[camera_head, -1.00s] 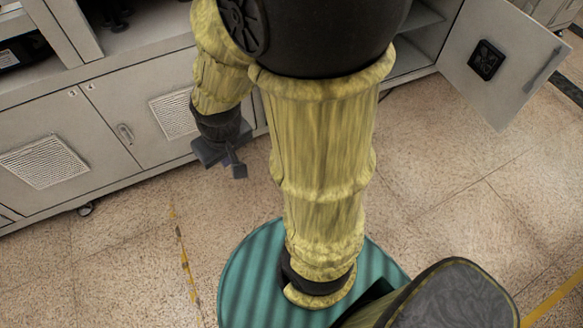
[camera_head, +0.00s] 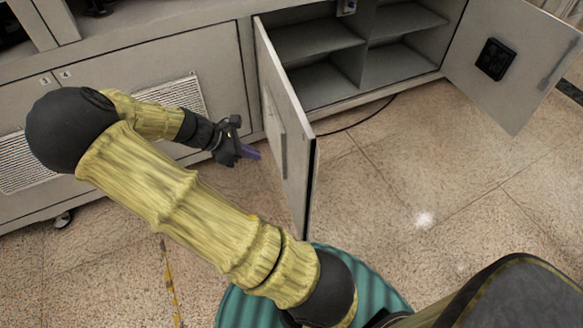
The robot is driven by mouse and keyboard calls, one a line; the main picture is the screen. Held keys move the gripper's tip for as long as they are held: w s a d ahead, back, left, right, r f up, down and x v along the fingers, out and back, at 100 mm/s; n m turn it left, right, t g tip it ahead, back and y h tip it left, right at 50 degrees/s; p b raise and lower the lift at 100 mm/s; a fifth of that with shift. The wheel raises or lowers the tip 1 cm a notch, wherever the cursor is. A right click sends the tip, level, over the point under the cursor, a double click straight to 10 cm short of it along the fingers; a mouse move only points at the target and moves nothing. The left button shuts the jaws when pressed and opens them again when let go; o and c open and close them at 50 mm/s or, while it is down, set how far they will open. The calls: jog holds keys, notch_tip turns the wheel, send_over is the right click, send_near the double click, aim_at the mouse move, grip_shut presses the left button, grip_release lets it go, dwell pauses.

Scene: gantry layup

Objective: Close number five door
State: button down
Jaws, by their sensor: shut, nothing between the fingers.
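The cabinet door next to the one marked 4 stands wide open (camera_head: 292,135). It is hinged on its left side and juts out toward me, with its handle on the left-facing outer face. I see no number on it, but by its place after 4 it fits door five. My gripper (camera_head: 250,153) is shut and empty, just left of this door, on its outer side. It points toward the door's outer face. I cannot tell if it touches. The door's lower end comes down near my green base.
The open cabinet (camera_head: 345,60) has empty grey shelves. Closed door 4 (camera_head: 120,100) is behind my arm. The speckled floor (camera_head: 400,165) between the open doors is clear except for a black cable.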

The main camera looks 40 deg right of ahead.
jog(key=shift+s, duration=0.1)
jog(key=b, duration=0.3)
send_near(301, 163)
jog(key=x, duration=0.6)
jog(key=shift+s+a, duration=0.1)
jog(key=shift+a, duration=0.05)
dwell(0.3)
